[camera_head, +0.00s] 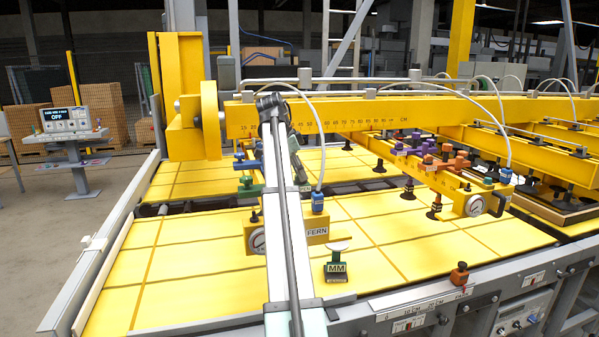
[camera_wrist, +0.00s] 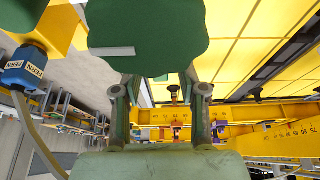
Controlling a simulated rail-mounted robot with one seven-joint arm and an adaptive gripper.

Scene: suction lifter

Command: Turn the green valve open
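In the wrist view a large dark green handle with a lobed edge (camera_wrist: 150,30) fills the top middle; I take it to be the green valve. A pale grey bar lies across its left part. My gripper (camera_wrist: 160,88) comes up from below, with one finger on each side of the handle's lower edge. The fingertips are hidden behind the handle, so their grip cannot be told. In the head view a small green valve piece (camera_head: 249,188) shows left of a pale grey arm that hides part of the area.
A blue hose fitting (camera_wrist: 25,65) is at the wrist view's left; a similar blue fitting (camera_head: 318,203) stands over the FERN box (camera_head: 316,231). A green MM piece (camera_head: 337,267) stands on yellow panels (camera_head: 375,240). A long yellow beam (camera_head: 350,115) crosses behind. The console (camera_head: 66,119) reads OFF.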

